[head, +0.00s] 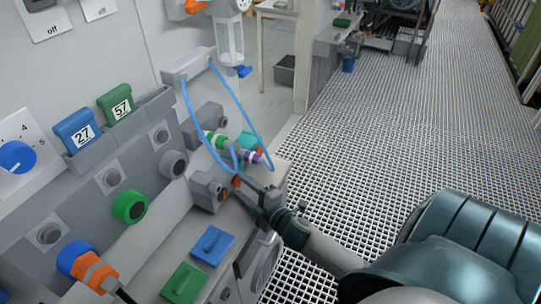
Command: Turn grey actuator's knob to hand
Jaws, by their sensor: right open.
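A grey box-shaped unit (204,191), which looks like the grey actuator, sits low at the end of the grey bench. A small orange part shows on its right side by my gripper; I cannot tell if it is the knob. A second grey box (205,121) with a dark round end stands further back. My right gripper (247,187) reaches in from the lower right. Its jaws are open beside the nearer grey box, close to its right side. I cannot tell if they touch it. The knob's setting cannot be read. My left gripper is out of view.
Blue tubes (225,87) loop down just behind my right gripper to a green-and-purple-capped vessel (236,148). A panel with a green ring port (130,206) and an orange fitting (93,269) stands left. Blue (213,245) and green plates (184,284) lie in front.

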